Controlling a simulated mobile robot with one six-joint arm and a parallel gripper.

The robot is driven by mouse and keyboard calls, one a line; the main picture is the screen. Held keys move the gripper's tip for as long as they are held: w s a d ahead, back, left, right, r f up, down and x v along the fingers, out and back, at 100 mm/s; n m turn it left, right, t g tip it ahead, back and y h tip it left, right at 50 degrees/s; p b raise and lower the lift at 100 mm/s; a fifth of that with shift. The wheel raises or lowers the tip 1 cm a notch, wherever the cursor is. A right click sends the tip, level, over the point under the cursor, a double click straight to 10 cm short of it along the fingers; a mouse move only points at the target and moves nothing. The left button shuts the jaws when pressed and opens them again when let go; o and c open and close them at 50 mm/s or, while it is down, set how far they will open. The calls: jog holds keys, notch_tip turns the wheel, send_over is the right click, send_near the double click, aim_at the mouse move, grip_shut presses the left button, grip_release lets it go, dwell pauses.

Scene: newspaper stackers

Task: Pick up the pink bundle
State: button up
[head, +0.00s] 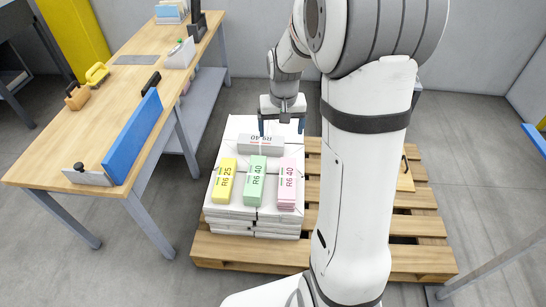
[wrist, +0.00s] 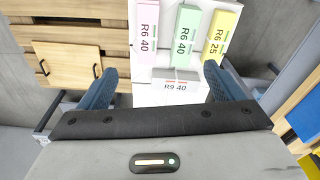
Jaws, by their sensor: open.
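The pink bundle (head: 287,184) marked "R6 40" lies on a white stack (head: 230,215), at the right end of a row of bundles. It also shows at the upper left of the wrist view (wrist: 145,32). Beside it lie a green bundle (head: 255,181) and a yellow bundle (head: 223,181). A grey bundle (head: 261,145) lies crosswise behind them. My gripper (head: 281,128) is open and empty, over the rear of the stack by the grey bundle. In the wrist view the grey bundle (wrist: 176,79) sits between the blue fingers, apart from the pink one. Its height above the stack is unclear.
The stack stands on a wooden pallet (head: 248,252), whose right part is partly hidden by my arm. A wooden table (head: 128,123) on the left holds a blue upright panel (head: 133,137) and small tools. Grey floor is clear in front of the pallet.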

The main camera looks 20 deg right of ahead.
jog(key=m+b, duration=0.1)
jog(key=b, duration=0.5)
send_over(287, 176)
jog(key=s+a, duration=0.2)
jog(key=a, duration=0.1)
notch_tip(287, 176, down, 19)
jog(key=shift+m+g, duration=0.5)
jog(key=shift+g, duration=0.1)
jog(key=d+f+b, duration=0.1)
jog(key=f, duration=0.4)
jog(key=w+d+f+b, duration=0.1)
jog(key=f+b, duration=0.1)
jog(key=f, duration=0.3)
jog(key=w+d+f+b, duration=0.1)
jog(key=f, duration=0.3)
jog(key=shift+w+f+b, duration=0.2)
jog(key=shift+f+b, duration=0.1)
jog(key=shift+f, duration=0.1)
jog(key=f, duration=0.1)
jog(key=f+b, duration=0.1)
jog(key=f, duration=0.1)
jog(key=f+b, duration=0.1)
jog(key=f, duration=0.1)
jog(key=shift+s+f, duration=0.2)
jog(key=shift+s, duration=0.15)
jog(key=shift+r, duration=0.1)
jog(key=shift+c, duration=0.6)
